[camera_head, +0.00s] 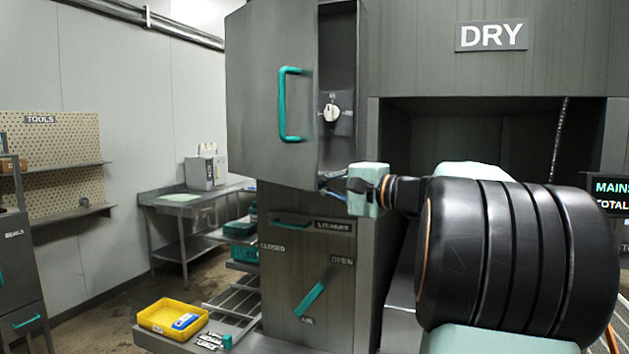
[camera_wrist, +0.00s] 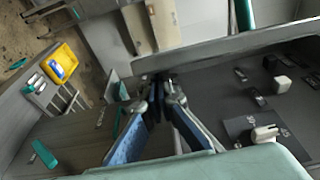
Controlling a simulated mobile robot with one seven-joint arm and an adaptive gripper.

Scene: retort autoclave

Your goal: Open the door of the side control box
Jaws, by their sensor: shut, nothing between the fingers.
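The side control box (camera_head: 340,60) stands on a dark column, and its grey door (camera_head: 255,90) is swung partly open to the left. A teal bar handle (camera_head: 284,104) is on the door's outer face; it also shows in the wrist view (camera_wrist: 243,14). A white rotary knob (camera_head: 331,113) is visible inside the box. My gripper (camera_head: 322,182) is at the lower end of the opening, on the inner side of the door. In the wrist view its blue-sided fingers (camera_wrist: 160,82) converge, shut and empty, close to the door's edge. I cannot tell whether they touch it.
Below the box is a teal lever (camera_head: 310,298) between CLOSED and OPEN labels. A yellow bin (camera_head: 158,329) sits on a low shelf at the lower left. A steel table (camera_head: 170,202) stands behind.

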